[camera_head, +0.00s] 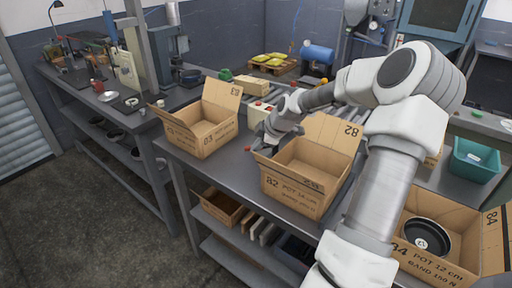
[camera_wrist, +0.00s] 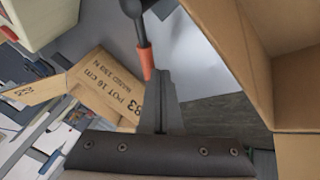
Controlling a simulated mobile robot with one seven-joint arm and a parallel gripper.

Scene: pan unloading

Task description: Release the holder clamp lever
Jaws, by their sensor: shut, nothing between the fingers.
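The clamp lever shows in the wrist view as a dark rod with an orange grip (camera_wrist: 146,63). My gripper (camera_wrist: 158,78) is shut and empty, with its closed fingertips right beside the orange grip's end. I cannot tell whether they touch. In the head view my gripper (camera_head: 264,146) is low over the bench, between two cardboard boxes. The holder body is mostly out of view or hidden by my arm, so the clamp's state cannot be told.
Open box 82 (camera_head: 292,190) stands close on the right of my gripper; open box 83 (camera_head: 203,140) stands to the left. A pale control box (camera_head: 262,112) is just behind. Box 84 (camera_head: 455,225) holds a black pan (camera_head: 428,236). A teal bin (camera_head: 474,160) is at right.

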